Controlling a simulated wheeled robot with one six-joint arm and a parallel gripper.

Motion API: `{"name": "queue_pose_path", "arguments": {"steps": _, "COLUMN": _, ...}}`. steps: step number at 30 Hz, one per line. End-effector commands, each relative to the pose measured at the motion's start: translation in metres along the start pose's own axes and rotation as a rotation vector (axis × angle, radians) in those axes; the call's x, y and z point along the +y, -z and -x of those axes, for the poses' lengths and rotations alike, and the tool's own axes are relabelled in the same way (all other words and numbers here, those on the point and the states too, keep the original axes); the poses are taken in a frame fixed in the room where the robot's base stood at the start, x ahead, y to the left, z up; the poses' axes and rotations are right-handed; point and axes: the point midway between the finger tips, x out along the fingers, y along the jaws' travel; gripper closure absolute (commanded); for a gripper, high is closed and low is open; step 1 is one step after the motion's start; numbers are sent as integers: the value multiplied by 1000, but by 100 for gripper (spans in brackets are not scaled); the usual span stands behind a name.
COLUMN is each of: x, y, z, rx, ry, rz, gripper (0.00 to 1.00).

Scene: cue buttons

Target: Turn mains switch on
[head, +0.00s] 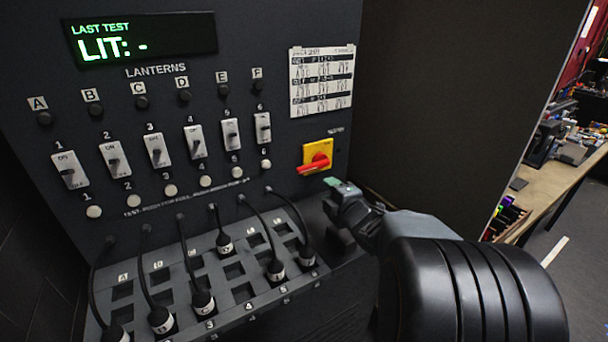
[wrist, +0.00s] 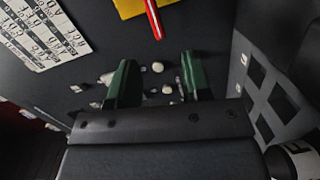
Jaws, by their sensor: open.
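The mains switch is a red rotary handle (head: 313,165) on a yellow plate (head: 318,150), at the right of the dark panel in the head view. The handle lies nearly level, tilted slightly, with its left end lower. My gripper (head: 337,186) is just below and right of it, apart from it. In the wrist view my gripper (wrist: 160,78) shows two green fingers spread apart with nothing between them. There the red handle (wrist: 154,18) and the yellow plate (wrist: 128,8) are at the top edge, beyond the fingertips, partly cut off.
A lit display (head: 140,38) reads "LIT: -". Numbered white toggle switches (head: 157,150) and round buttons (head: 170,190) fill the panel. Below, black cables end in plugs (head: 203,300) on a socket deck (head: 240,270). A printed card (head: 322,80) hangs above the mains switch.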

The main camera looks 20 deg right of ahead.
Motion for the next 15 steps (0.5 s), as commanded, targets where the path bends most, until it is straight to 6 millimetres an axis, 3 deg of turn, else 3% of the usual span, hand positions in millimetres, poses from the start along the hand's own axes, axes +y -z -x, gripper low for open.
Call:
{"name": "queue_pose_path", "arguments": {"steps": 8, "x": -2, "y": 1, "z": -8, "rx": 98, "ry": -73, "rz": 107, "gripper": 55}}
{"name": "queue_pose_path", "arguments": {"steps": 15, "x": 2, "y": 7, "z": -49, "rx": 104, "ry": -74, "rz": 110, "gripper": 55}}
